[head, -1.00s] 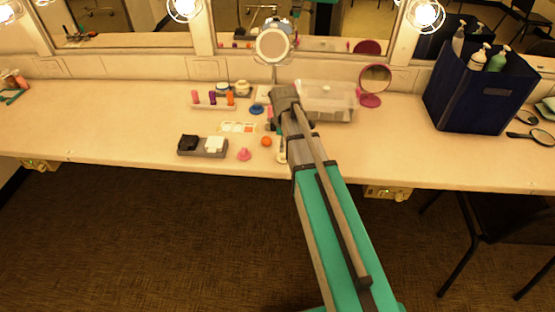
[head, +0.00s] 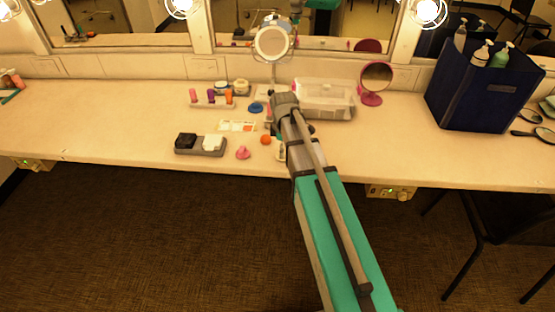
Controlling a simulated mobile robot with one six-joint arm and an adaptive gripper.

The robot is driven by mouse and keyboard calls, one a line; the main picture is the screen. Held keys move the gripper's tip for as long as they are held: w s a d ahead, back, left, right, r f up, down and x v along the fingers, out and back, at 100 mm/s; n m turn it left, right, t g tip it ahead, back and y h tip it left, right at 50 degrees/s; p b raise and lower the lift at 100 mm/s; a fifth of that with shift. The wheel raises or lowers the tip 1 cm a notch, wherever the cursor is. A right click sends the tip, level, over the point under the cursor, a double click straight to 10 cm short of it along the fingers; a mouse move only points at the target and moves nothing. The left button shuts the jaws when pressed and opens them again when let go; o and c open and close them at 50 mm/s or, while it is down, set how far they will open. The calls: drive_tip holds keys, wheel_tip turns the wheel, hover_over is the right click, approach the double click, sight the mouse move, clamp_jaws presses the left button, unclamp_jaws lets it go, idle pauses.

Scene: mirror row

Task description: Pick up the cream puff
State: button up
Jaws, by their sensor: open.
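My gripper (head: 279,133) is at the far end of my arm over the counter, mostly hidden behind my wrist; the little that shows is open. A small cream-coloured thing (head: 281,152) shows just below it near the counter's front edge, partly covered by my arm. It may be the cream puff, but I cannot tell for sure, nor whether the gripper touches it. A round orange piece (head: 266,140) and a pink piece (head: 242,153) lie to its left. A flat blue round piece (head: 256,107) lies farther back.
A grey tray (head: 201,153) holds a black and a white block. Behind are a rack of tubes (head: 211,105), jars (head: 240,87), a round mirror (head: 272,43), a clear box (head: 325,98) and a pink mirror (head: 376,77). A navy bin (head: 475,95) stands right. The counter's left (head: 100,120) is mostly clear.

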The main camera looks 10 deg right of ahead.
drive_tip(key=shift+f+b, duration=0.4)
drive_tip(key=shift+f, duration=0.25)
drive_tip(key=c, duration=0.9)
